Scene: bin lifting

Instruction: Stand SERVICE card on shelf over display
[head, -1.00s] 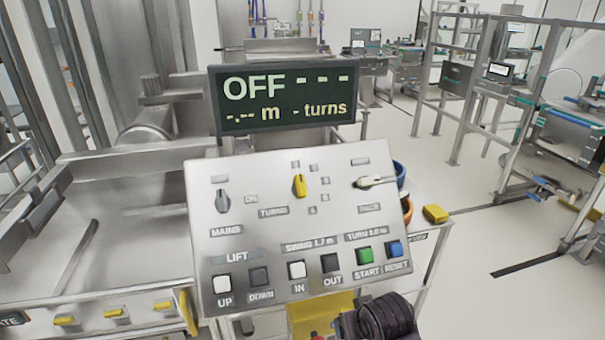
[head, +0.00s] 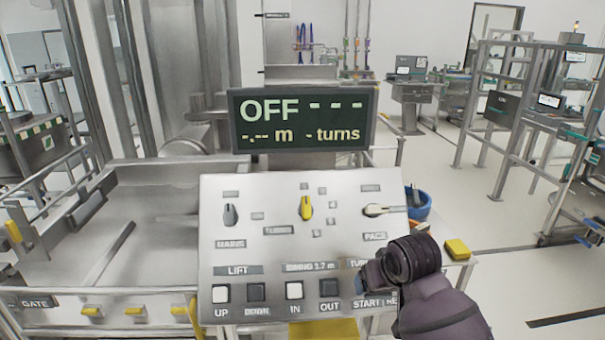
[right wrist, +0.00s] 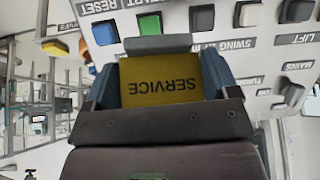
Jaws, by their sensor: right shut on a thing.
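The yellow SERVICE card (right wrist: 165,88) is between the fingers of my right gripper (right wrist: 168,76) in the right wrist view, its lettering upside down there. My right gripper (head: 368,282) shows in the head view in front of the lower right of the control panel, by the START button; the card is hidden there behind my wrist. The display (head: 302,120) stands behind and above the panel and reads OFF with dashes. I cannot clearly tell a shelf from the grey structure behind the display's top edge. My left gripper is not in view.
The sloped control panel (head: 285,212) has knobs and push buttons close to my right gripper. A blue bowl (head: 418,203) and a yellow block (head: 457,249) lie to its right. The space in front of the display above the panel is clear.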

